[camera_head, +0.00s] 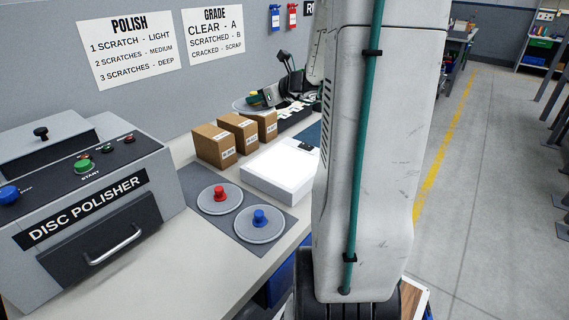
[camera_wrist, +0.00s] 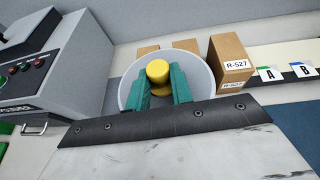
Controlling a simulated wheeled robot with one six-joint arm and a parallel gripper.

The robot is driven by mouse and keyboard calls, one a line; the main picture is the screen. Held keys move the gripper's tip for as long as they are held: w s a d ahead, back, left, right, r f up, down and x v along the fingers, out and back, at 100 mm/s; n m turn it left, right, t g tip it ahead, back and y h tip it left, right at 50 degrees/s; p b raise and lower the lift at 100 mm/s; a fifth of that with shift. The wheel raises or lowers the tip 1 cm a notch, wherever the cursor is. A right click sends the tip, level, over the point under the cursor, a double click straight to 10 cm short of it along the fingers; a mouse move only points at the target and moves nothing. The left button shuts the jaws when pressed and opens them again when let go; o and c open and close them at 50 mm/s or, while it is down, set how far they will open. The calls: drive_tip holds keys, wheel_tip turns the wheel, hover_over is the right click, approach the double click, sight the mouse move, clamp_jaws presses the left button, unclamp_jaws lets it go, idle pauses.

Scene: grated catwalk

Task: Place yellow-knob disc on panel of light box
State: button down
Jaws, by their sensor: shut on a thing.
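The yellow-knob disc is a pale grey disc (camera_wrist: 127,93) with a yellow knob (camera_wrist: 158,71) at its centre. My gripper (camera_wrist: 160,82) has its teal fingers shut on the knob from both sides. In the head view the disc (camera_head: 241,104) is up behind the cardboard boxes, with my gripper beside its knob; the disc's underside is hidden. The light box (camera_head: 283,170) is a white flat box with a bright top panel, on the bench nearer the head camera. The panel looks empty, though my arm hides its right side.
A red-knob disc (camera_head: 220,199) and a blue-knob disc (camera_head: 260,224) lie on a grey mat (camera_head: 205,183) before the light box. Several cardboard boxes (camera_head: 213,146) stand behind it. The disc polisher (camera_head: 90,210) fills the left. Labelled bins or cards, A and B, show in the wrist view (camera_wrist: 285,72).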

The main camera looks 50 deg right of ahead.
drive_tip(key=s+d+f, duration=0.1)
drive_tip(key=s+f, duration=0.4)
drive_tip(key=s, duration=0.4)
drive_tip(key=s+d+f, duration=0.2)
drive_tip(key=s+f, duration=0.2)
drive_tip(key=s, duration=0.5)
drive_tip(key=s+a+f, duration=0.2)
drive_tip(key=s+a, duration=0.3)
drive_tip(key=n+g+y, duration=0.1)
drive_tip(key=n+y, duration=0.3)
hover_over(290, 164)
drive_tip(key=s, duration=0.1)
drive_tip(key=shift+a+f, duration=0.3)
drive_tip(key=shift+f, duration=0.45)
drive_tip(key=shift+w+d+f, duration=0.15)
drive_tip(key=shift+w+f, duration=0.1)
drive_tip(key=shift+f, duration=0.65)
drive_tip(key=shift+w+d+f, duration=0.15)
drive_tip(key=shift+w+f, duration=0.05)
drive_tip(key=shift+f, duration=0.7)
drive_tip(key=shift+f, duration=0.15)
drive_tip(key=c, duration=1.2)
unclamp_jaws()
drive_tip(key=shift+c, duration=0.2)
